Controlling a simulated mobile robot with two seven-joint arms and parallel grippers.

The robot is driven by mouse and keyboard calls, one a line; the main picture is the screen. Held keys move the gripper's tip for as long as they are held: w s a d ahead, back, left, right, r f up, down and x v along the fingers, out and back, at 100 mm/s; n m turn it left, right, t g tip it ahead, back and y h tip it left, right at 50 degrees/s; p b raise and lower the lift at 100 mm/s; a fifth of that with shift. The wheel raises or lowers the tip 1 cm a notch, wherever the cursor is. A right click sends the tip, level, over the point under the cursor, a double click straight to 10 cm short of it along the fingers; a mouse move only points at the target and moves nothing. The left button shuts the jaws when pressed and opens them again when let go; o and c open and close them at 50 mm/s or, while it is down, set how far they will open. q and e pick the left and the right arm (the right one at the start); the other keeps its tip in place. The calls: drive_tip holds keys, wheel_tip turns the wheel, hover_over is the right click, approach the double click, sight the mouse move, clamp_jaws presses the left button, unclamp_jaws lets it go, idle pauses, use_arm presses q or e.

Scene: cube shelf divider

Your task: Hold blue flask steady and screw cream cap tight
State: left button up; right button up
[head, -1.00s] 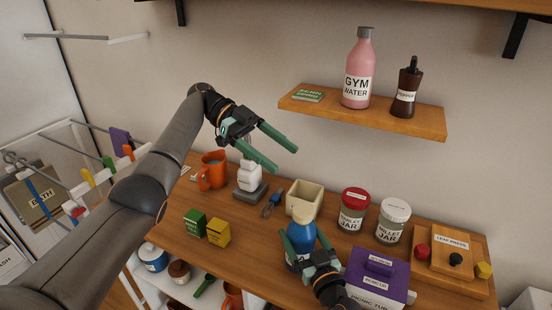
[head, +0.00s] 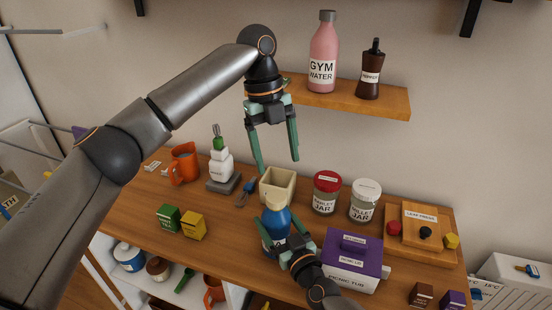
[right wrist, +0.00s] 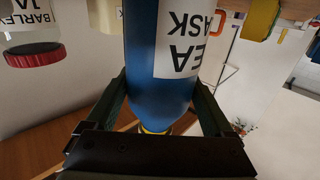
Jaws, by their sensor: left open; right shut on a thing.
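The blue flask (head: 278,222) stands upright near the front of the wooden counter, with the cream cap (head: 275,201) on its top. My right gripper (head: 280,249) is shut on the flask's body from the front. The right wrist view shows the flask (right wrist: 155,70) between its two fingers, its label upside down. My left gripper (head: 276,166) is open and empty, pointing down above and behind the flask, its fingers apart and clear of the cap. How tight the cap sits cannot be told.
A cream open box (head: 277,185) is just behind the flask. A purple-lidded tub (head: 352,262) stands close on the right. Two jars, with red lid (head: 327,181) and white lid (head: 366,188), are behind it. Green (head: 167,218) and yellow (head: 193,227) boxes stand left. A shelf (head: 380,101) hangs above.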

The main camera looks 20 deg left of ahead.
sight(276, 196)
use_arm(q)
drive_tip(key=shift+s+f+m+t+y, duration=0.15)
drive_tip(key=shift+f+m+y, duration=0.2)
drive_tip(key=shift+y, duration=0.2)
drive_tip(key=shift+f+m+t+y, duration=0.15)
drive_tip(key=shift+f+m+y, duration=0.1)
drive_tip(key=shift+m+y, duration=0.25)
drive_tip(key=shift+f, duration=4.45)
drive_tip(key=n, duration=1)
drive_tip(key=shift+n, duration=0.25)
clamp_jaws()
